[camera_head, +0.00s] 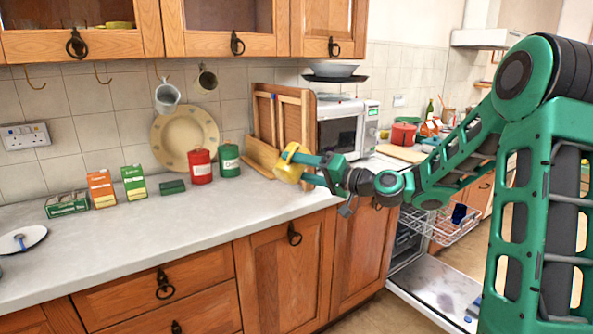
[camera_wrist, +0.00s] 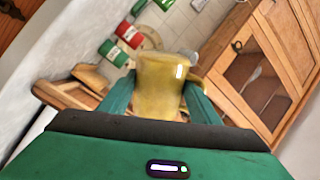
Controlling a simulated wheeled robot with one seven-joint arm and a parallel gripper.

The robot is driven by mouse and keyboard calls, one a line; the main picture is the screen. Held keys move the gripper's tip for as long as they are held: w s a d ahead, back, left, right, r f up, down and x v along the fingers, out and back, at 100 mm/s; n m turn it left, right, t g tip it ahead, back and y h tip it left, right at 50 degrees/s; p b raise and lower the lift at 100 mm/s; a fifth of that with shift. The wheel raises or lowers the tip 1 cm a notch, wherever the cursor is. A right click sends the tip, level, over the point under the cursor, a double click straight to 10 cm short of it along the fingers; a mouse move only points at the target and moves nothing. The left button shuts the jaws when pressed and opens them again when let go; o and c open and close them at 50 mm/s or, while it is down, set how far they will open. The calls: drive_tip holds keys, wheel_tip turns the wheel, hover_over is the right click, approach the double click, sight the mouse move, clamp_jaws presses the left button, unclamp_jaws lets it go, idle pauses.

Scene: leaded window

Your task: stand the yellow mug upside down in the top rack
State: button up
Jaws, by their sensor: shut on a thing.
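The yellow mug (camera_head: 291,163) is held in my gripper (camera_head: 309,168) above the counter, in front of the wooden rack by the wall. In the wrist view the mug (camera_wrist: 161,86) sits between the two green fingers of my gripper (camera_wrist: 159,100), which are shut on it. It is tilted in the head view, and I cannot tell exactly which way its mouth faces. The dishwasher's top rack (camera_head: 443,222) is pulled out at the right, with a dark blue item (camera_head: 459,213) in it. My arm hides part of the rack.
The dishwasher door (camera_head: 437,290) is folded down low, with items on it. A microwave (camera_head: 346,132) stands behind my gripper. Red (camera_head: 201,166) and green (camera_head: 229,160) canisters and several boxes line the wall. The front of the counter (camera_head: 190,225) is clear.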

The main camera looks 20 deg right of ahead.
drive_tip(key=m, duration=0.6)
drive_tip(key=shift+r+m, duration=0.15)
drive_tip(key=shift+m, duration=0.25)
drive_tip(key=m, duration=0.6)
drive_tip(key=shift+r, duration=0.15)
drive_tip(key=m, duration=0.5)
drive_tip(key=shift+d+m, duration=0.1)
drive_tip(key=shift+m, duration=0.2)
drive_tip(key=m, duration=0.6)
drive_tip(key=shift+w+r, duration=0.1)
drive_tip(key=shift+w, duration=0.05)
